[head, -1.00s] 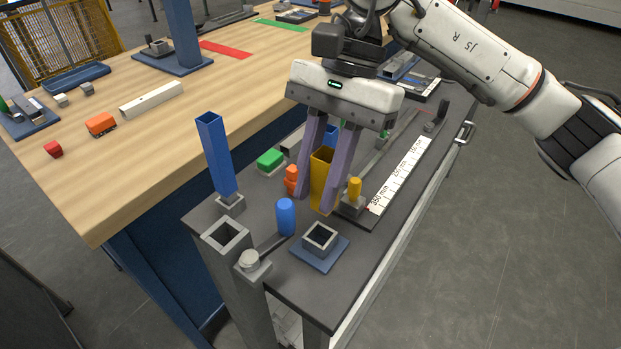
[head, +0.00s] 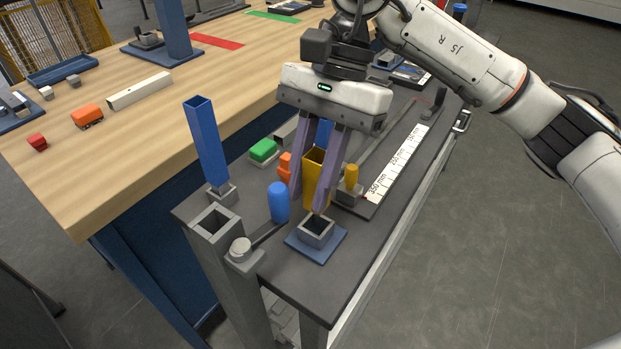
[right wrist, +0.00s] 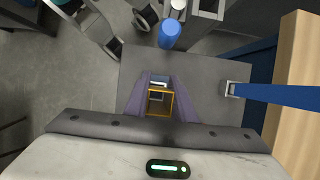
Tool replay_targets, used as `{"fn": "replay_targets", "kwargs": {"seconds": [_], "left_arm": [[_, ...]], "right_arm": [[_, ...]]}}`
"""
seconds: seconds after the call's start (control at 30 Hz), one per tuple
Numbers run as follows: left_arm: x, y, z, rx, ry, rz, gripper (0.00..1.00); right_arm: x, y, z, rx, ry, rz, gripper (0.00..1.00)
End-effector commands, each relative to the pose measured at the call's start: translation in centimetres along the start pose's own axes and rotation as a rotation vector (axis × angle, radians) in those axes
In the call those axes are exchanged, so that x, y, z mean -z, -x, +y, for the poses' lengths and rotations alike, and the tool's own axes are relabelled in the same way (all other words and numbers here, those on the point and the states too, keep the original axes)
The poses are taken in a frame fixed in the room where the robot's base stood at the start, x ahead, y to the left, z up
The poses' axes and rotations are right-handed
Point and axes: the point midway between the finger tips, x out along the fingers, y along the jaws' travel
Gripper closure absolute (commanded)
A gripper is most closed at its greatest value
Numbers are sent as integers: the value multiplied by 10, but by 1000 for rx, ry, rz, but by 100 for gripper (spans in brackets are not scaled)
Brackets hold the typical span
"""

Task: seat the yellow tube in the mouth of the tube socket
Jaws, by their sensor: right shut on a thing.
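The yellow tube (head: 314,182) is an upright, open-ended square tube. My right gripper (head: 308,205) is shut on it, with one purple finger on each side. The tube socket (head: 316,232) is a short grey square collar with a dark mouth on a blue base plate. In the head view the tube's lower end is just behind and above the socket's mouth, partly hidden by a finger. In the right wrist view the yellow tube (right wrist: 160,103) is between the fingers, and the socket shows just past its rim. My left gripper is not in view.
A blue cylinder (head: 278,202) stands close left of the socket. A tall blue tube (head: 206,140) stands in a grey holder beside a hollow grey post (head: 214,222). An orange piece, a green block (head: 263,150) and a yellow-topped peg (head: 351,178) stand behind. The bench's front right is clear.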

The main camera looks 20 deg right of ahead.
Motion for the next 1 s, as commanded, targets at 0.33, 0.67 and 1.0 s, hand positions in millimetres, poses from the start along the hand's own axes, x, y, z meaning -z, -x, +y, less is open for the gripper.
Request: {"fn": "replay_targets", "kwargs": {"seconds": [0.33,0.67,1.0], "left_arm": [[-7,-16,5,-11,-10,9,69],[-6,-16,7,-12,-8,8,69],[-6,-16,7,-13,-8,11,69]], "right_arm": [[13,-30,0,1,0,0,100],[13,-31,0,1,0,0,100],[13,-31,0,0,0,0,100]]}}
